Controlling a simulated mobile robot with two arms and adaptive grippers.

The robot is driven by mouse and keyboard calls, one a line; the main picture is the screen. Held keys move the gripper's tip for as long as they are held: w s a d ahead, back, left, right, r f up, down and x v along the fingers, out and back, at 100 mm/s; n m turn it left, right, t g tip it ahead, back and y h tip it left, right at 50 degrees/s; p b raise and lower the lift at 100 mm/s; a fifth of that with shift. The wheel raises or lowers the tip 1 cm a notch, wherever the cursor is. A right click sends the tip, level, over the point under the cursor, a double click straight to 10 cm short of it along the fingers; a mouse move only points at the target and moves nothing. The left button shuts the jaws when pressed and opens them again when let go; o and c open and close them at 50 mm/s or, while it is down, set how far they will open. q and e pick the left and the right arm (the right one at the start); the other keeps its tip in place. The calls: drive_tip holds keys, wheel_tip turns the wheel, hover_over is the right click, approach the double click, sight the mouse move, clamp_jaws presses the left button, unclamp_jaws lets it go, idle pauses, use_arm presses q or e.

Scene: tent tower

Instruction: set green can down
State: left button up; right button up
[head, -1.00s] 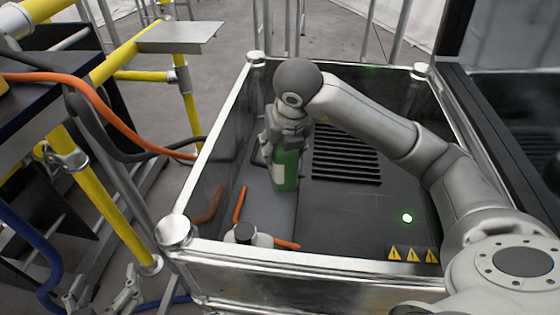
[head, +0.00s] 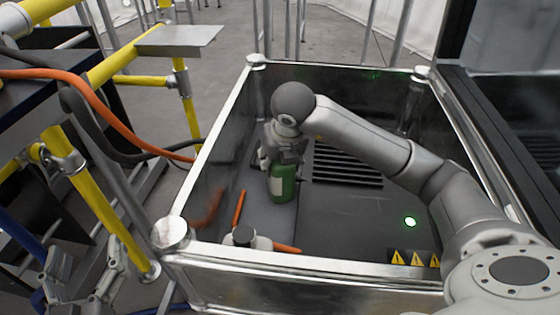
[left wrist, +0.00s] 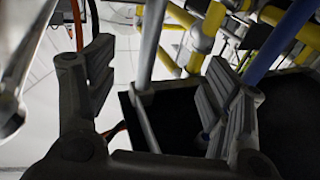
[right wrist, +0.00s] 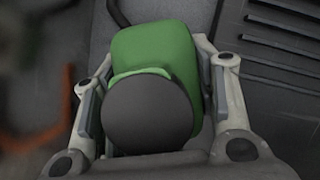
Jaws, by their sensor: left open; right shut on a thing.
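The green can (head: 283,184), with a pale label, stands roughly upright inside the metal-framed bin at its left part. It also shows from above in the right wrist view (right wrist: 158,55), with a dark round top. My right gripper (head: 284,158) is shut on the can from above, a finger on each side. The can's base appears at or very near the bin floor; contact cannot be told. My left gripper (head: 85,290) is open and empty, outside the bin at the lower left. Its spread fingers show in the left wrist view (left wrist: 155,100).
The bin (head: 310,262) has raised metal rims and dark walls. A slotted vent (head: 346,165) is right of the can. Yellow scaffold poles (head: 100,205) stand at left.

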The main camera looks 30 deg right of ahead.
use_arm(q)
drive_tip(key=shift+r, duration=0.1)
use_arm(e)
drive_tip(key=o, duration=1.5)
use_arm(q)
drive_tip(key=shift+r, duration=0.2)
use_arm(e)
drive_tip(key=p+v, duration=0.2)
drive_tip(key=v, duration=0.5)
drive_tip(key=shift+r, duration=0.3)
drive_tip(key=p+v, duration=0.1)
drive_tip(key=v, duration=0.3)
drive_tip(key=shift+s, duration=0.1)
use_arm(q)
drive_tip(key=s+a+f+g+y, duration=0.1)
drive_tip(key=s+a+f+g, duration=0.1)
drive_tip(key=f, duration=0.5)
drive_tip(key=s+a+f+g+y, duration=0.1)
drive_tip(key=s+f+g+y, duration=0.1)
drive_tip(key=s+f+g, duration=0.3)
drive_tip(key=shift+a+f+g, duration=0.4)
drive_tip(key=shift+f+g, duration=0.8)
drive_tip(key=shift+f, duration=0.1)
use_arm(e)
drive_tip(key=shift+s+r, duration=0.1)
drive_tip(key=shift+r, duration=0.15)
